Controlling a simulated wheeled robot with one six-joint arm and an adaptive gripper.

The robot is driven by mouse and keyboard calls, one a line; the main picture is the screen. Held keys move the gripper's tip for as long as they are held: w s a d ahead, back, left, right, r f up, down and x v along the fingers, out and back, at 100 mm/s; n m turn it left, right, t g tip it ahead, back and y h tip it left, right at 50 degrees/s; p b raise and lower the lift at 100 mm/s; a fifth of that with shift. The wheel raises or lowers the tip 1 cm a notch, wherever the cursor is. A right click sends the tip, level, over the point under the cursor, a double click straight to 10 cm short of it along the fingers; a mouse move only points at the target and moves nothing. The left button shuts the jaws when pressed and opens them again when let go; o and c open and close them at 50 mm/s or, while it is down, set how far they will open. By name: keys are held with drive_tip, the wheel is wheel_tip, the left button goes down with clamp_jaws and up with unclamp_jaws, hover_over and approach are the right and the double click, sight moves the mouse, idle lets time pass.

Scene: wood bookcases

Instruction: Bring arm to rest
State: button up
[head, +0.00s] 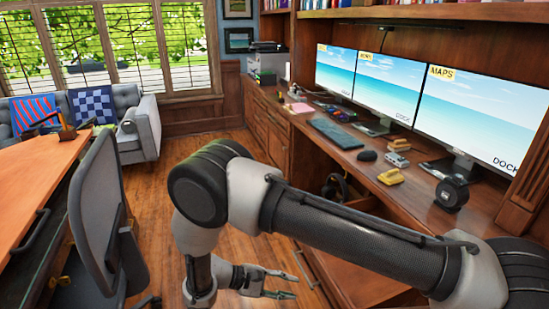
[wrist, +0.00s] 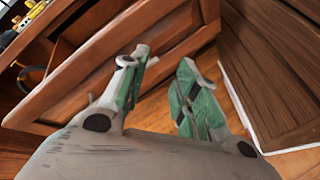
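My gripper (head: 290,283) hangs low at the end of my bent arm, above the wooden floor and in front of the desk cabinets in the head view. In the wrist view my gripper (wrist: 163,85) has its two green-padded fingers apart, with nothing between them. The fingers point toward wooden drawer fronts (wrist: 110,60). I cannot tell whether they touch the wood. My arm reaches in from the lower right of the head view and bends downward at its elbow.
The built-in desk (head: 400,195) holds several monitors, a keyboard (head: 335,133), a mouse (head: 367,155) and a yellow object (head: 391,177). An open drawer (head: 357,203) holds black headphones (head: 335,188). An office chair (head: 97,215) and wooden table (head: 35,180) stand left. Floor (head: 190,140) is clear toward the sofa (head: 140,130).

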drive_tip(key=w+d+r+m+g+y, duration=0.15)
drive_tip(key=d+r+y, duration=0.45)
drive_tip(key=r, duration=0.8)
drive_tip(key=d+r+m+g+y, duration=0.1)
drive_tip(key=d+r+g+y, duration=0.2)
drive_tip(key=d+r, duration=0.7)
drive_tip(key=s+d+r+m+t+y, duration=0.2)
drive_tip(key=s+d+r+m+t, duration=0.1)
drive_tip(key=d+r, duration=0.5)
drive_tip(key=s+d+r+m+t+y, duration=0.2)
drive_tip(key=s+d+r+m+t, duration=0.2)
drive_tip(key=s+d+r, duration=0.4)
wheel_tip(320, 180, up, 5)
drive_tip(key=shift+d+m, duration=0.35)
drive_tip(key=shift+d, duration=0.25)
